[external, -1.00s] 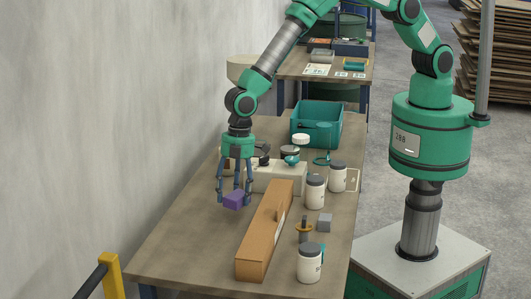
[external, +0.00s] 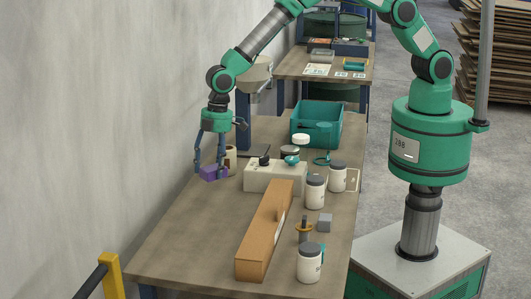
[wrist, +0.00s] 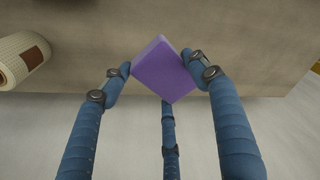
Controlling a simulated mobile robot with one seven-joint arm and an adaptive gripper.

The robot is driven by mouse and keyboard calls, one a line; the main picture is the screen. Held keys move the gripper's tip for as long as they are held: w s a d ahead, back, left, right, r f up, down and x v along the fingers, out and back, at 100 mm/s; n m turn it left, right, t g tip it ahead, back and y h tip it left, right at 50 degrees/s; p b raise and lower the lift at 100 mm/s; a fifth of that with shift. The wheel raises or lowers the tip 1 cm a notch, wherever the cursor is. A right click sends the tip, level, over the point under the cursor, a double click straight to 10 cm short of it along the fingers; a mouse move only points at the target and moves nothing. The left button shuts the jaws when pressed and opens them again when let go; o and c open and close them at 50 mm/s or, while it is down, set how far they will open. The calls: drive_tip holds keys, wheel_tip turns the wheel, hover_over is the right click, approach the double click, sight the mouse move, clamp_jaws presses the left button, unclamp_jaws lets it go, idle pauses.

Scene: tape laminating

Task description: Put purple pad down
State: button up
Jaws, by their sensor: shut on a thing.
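The purple pad (external: 213,174) is a small purple block at the left edge of the wooden table (external: 190,235), near the wall. My gripper (external: 210,168) points down with its blue fingers shut on the pad. In the wrist view the pad (wrist: 164,70) is tilted between the fingertips of my gripper (wrist: 160,73), with one finger behind it. I cannot tell whether the pad touches the tabletop.
A tan roll (external: 231,157) stands close to the right of the pad. A pale box-shaped device (external: 270,178) and a long brown box (external: 265,230) lie further right. White jars with dark lids stand along the right side. The near left tabletop is clear.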

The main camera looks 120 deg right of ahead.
drive_tip(key=d, duration=0.1)
drive_tip(key=d+r, duration=0.1)
drive_tip(key=d, duration=0.1)
drive_tip(key=shift+s+m, duration=0.2)
drive_tip(key=shift+m, duration=0.2)
drive_tip(key=b, duration=0.1)
hover_over(209, 198)
drive_tip(key=shift+s+a+f, duration=0.1)
drive_tip(key=shift+s+f, duration=0.05)
drive_tip(key=shift+f, duration=2.95)
drive_tip(key=shift+f+b, duration=0.55)
drive_tip(key=shift+f, duration=1.3)
drive_tip(key=shift+f, duration=0.25)
drive_tip(key=o, duration=1)
drive_tip(key=shift+o, duration=0.2)
